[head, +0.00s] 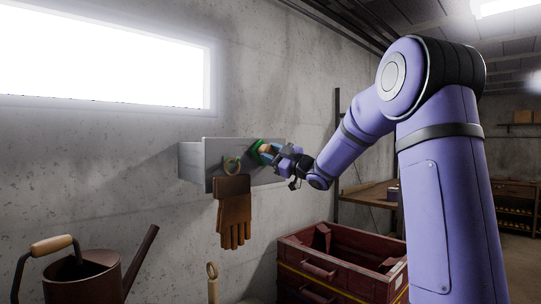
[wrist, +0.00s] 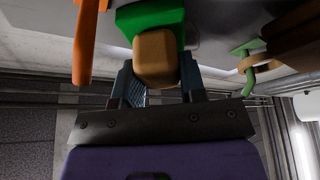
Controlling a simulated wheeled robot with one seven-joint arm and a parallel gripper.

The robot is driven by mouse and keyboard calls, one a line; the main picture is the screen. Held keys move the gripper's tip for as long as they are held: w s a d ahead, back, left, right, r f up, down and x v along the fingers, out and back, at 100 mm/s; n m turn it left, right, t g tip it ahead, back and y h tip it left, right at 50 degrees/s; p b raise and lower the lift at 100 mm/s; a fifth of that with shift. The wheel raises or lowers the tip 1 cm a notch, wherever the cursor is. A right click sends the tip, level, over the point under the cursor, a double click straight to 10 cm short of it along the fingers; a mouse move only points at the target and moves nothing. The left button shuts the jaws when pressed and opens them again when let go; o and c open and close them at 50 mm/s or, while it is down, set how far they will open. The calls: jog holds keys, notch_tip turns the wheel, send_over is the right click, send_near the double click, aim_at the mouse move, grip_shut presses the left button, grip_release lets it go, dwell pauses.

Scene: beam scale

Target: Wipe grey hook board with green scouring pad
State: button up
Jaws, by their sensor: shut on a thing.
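The grey hook board (head: 212,155) is fixed to the concrete wall in the head view. My gripper (head: 274,153) is at its right part, shut on the tan grip of the green scouring pad (head: 256,148). In the wrist view the tan grip (wrist: 156,58) sits between my fingers, with the green pad (wrist: 150,17) beyond it, at the board's face. The pad appears to be against the board, but its contact face is hidden. A brown glove (head: 233,207) hangs by a loop from a green hook (wrist: 246,48) on the board, left of the pad in the head view.
An orange hook-like piece (wrist: 86,40) stands close to the pad in the wrist view. A red crate (head: 335,262) is below right of the board. A watering can (head: 84,275) is at lower left. A wooden shelf (head: 372,193) stands behind my arm.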

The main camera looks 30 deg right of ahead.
jog(key=shift+s+a, duration=0.2)
jog(key=shift+a, duration=1)
jog(key=shift+s+a, duration=0.25)
jog(key=shift+a, duration=0.95)
jog(key=shift+s+a, duration=0.2)
jog(key=shift+a, duration=1)
jog(key=shift+s, duration=0.15)
jog(key=shift+s+d, duration=0.2)
jog(key=shift+s, duration=0.75)
jog(key=shift+s+d, duration=0.25)
jog(key=shift+s, duration=0.7)
jog(key=shift+s+d, duration=0.2)
jog(key=shift+s, duration=0.75)
jog(key=shift+s, duration=0.1)
jog(key=s, duration=0.2)
jog(key=shift+s+d, duration=0.3)
jog(key=shift+s, duration=0.05)
jog(key=shift+w, duration=0.1)
jog(key=shift+w+a, duration=0.2)
jog(key=shift+w, duration=0.9)
jog(key=shift+w+a, duration=0.25)
jog(key=shift+w, duration=0.9)
jog(key=shift+w+a, duration=0.2)
jog(key=shift+w, duration=0.9)
